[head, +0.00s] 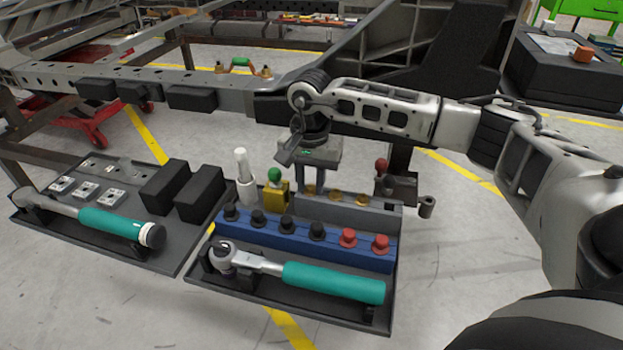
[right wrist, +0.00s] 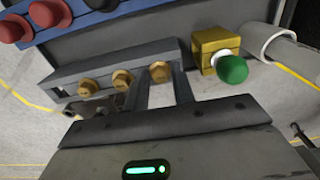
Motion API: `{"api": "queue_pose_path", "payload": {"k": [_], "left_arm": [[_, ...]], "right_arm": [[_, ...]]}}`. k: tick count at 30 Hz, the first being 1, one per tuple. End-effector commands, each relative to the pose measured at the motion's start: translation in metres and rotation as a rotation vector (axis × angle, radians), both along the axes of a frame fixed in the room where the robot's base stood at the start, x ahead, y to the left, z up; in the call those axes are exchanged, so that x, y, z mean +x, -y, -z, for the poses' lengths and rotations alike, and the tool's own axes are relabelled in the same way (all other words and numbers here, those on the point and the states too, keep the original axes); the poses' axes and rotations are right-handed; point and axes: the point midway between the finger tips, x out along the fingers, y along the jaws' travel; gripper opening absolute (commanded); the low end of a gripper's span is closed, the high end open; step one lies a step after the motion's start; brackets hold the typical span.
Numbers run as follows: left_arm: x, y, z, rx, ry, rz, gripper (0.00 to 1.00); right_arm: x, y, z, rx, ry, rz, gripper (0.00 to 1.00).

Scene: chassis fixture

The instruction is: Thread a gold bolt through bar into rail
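Three gold bolts stand in a grey rack (head: 380,217) on the right tray: the left one (head: 310,189), the middle one (head: 335,195) and the right one (head: 361,200). My right gripper (head: 307,178) points down over the left bolt. In the right wrist view, its two fingers (right wrist: 162,92) are apart, with that bolt's head (right wrist: 160,71) between or just beyond their tips. I cannot tell whether they touch it. The long grey chassis rail (head: 180,77) runs behind, with a green-handled piece (head: 240,64) on top. I cannot clearly tell the bar apart. My left gripper is out of view.
A yellow block with a green knob (head: 275,190) and a white cylinder (head: 247,188) stand close left of the gripper. A blue rack (head: 280,238) and a teal-handled wrench (head: 330,281) lie in front. The left tray (head: 170,262) holds another wrench (head: 120,226) and black blocks.

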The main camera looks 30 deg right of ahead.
Motion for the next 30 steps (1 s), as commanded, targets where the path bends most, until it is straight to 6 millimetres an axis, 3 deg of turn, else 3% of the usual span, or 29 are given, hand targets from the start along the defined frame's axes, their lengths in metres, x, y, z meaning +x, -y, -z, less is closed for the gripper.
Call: {"api": "queue_pose_path", "payload": {"k": [1,2,24,30], "left_arm": [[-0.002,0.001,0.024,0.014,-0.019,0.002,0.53],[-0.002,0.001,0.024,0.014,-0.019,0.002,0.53],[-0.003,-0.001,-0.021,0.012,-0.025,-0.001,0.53],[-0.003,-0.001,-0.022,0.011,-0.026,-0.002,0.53]], "right_arm": [[0.0,0.0,0.006,0.0,0.0,0.0,0.0],[0.0,0.0,0.006,0.0,0.0,0.0,0.0],[0.0,0.0,-0.053,0.001,0.001,0.001,0.0],[0.0,0.0,-0.055,0.0,0.0,0.001,0.0]]}}
